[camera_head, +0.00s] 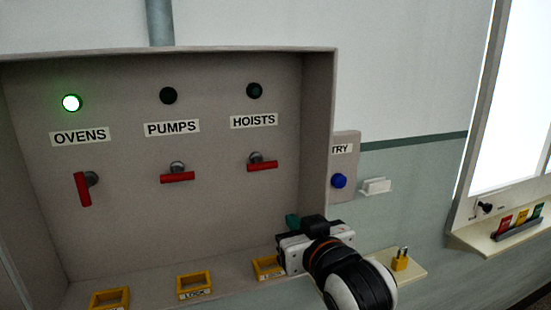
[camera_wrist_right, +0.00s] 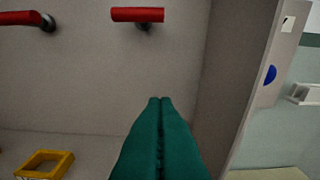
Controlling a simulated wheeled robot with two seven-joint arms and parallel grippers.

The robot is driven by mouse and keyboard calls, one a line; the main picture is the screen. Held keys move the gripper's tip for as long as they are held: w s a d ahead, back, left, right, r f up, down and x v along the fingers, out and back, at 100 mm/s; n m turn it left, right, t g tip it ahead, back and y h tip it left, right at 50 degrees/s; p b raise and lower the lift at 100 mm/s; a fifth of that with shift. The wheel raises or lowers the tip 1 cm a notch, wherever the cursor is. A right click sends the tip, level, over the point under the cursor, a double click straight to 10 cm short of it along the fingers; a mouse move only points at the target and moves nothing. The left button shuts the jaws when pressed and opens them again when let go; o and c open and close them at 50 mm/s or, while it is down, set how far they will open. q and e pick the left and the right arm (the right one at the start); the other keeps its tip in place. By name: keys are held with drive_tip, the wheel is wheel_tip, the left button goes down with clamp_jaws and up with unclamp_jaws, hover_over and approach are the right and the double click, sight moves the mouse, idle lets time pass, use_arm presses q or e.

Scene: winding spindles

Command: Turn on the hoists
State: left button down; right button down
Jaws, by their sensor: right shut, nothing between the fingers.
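The hoists switch (camera_head: 262,166) is a red handle on a round grey pivot, lying horizontal under the HOISTS label (camera_head: 254,121). The hoists lamp (camera_head: 255,90) above it is dark. In the right wrist view the red hoists handle (camera_wrist_right: 138,15) is at the top, horizontal. My right gripper (camera_head: 293,221) is below and a little right of that handle, inside the panel recess, apart from it. Its green fingers (camera_wrist_right: 160,100) are shut together and empty, pointing up toward the back wall. My left gripper is not in view.
The pumps handle (camera_head: 177,177) is horizontal, its lamp (camera_head: 168,96) dark. The ovens handle (camera_head: 83,189) is vertical, its lamp (camera_head: 71,103) lit green. Yellow lock frames (camera_head: 194,285) line the lower ledge. A blue button (camera_head: 339,181) and a yellow padlock (camera_head: 401,259) are to the right.

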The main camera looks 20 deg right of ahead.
wheel_tip(320, 180, up, 12)
drive_tip(key=t, duration=0.3)
drive_tip(key=shift+s+a, duration=0.35)
drive_tip(key=shift+w, duration=0.1)
drive_tip(key=r+p, duration=0.2)
drive_tip(key=p, duration=0.2)
hover_over(262, 166)
drive_tip(key=d, duration=0.2)
drive_tip(key=shift+s+d+f, duration=0.1)
drive_tip(key=shift+s+f, duration=0.1)
drive_tip(key=shift+f, duration=0.55)
drive_tip(key=shift+s+d+f, duration=0.1)
drive_tip(key=shift+s+f, duration=0.1)
drive_tip(key=shift+f, duration=0.6)
drive_tip(key=shift+s+f, duration=0.2)
drive_tip(key=shift+f, duration=0.55)
drive_tip(key=shift+w, duration=0.1)
